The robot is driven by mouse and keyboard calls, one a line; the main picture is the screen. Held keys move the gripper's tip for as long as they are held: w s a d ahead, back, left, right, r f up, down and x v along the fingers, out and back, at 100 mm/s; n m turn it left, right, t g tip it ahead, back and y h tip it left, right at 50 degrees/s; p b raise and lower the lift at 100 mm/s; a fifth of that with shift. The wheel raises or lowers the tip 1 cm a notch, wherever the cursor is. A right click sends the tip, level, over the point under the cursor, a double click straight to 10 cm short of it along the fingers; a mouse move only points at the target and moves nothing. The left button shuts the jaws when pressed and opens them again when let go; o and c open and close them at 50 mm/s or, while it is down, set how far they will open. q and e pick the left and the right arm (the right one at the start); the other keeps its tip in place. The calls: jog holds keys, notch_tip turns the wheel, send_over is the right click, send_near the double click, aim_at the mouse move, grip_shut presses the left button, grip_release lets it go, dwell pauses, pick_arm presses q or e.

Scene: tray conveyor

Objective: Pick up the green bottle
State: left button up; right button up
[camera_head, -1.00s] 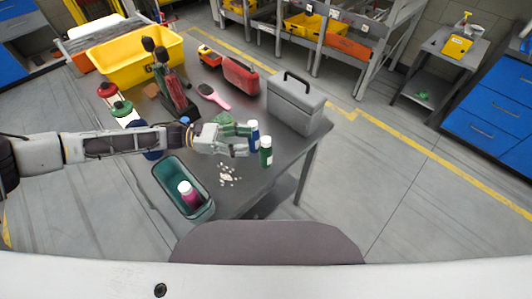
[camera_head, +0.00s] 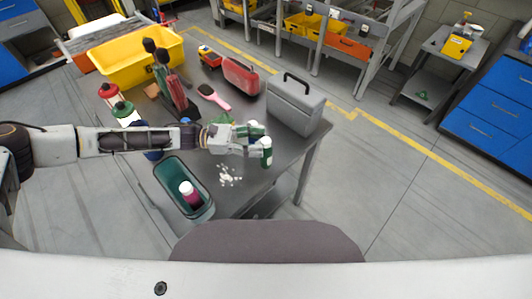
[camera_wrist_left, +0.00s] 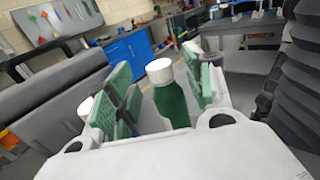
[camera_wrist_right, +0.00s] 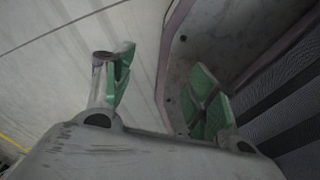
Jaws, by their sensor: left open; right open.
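The green bottle (camera_head: 266,157) with a white cap stands upright near the table's right edge in the head view. My left gripper (camera_head: 262,139) is open at the bottle. In the left wrist view, the green bottle (camera_wrist_left: 173,106) stands between the open green-padded fingers of my left gripper (camera_wrist_left: 160,90). I cannot tell whether the pads touch it. A second white cap (camera_wrist_left: 85,108) shows outside the left finger, its bottle mostly hidden. My right gripper (camera_wrist_right: 160,92) is open and empty in the right wrist view; the head view does not show it.
A teal bin (camera_head: 165,178) holding a magenta bottle (camera_head: 188,197) stands at the front. White bits (camera_head: 229,175) lie beside it. A grey toolbox (camera_head: 296,105) stands behind the green bottle. A pink brush (camera_head: 213,97), red case (camera_head: 240,75) and yellow bin (camera_head: 135,58) are farther back.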

aim_at(266, 140)
pick_arm(q)
jog(key=shift+d, duration=1.2)
jog(key=shift+s+d, duration=0.1)
jog(key=shift+d, duration=0.25)
pick_arm(e)
jog(key=shift+a+r, duration=0.35)
jog(key=shift+a, duration=0.55)
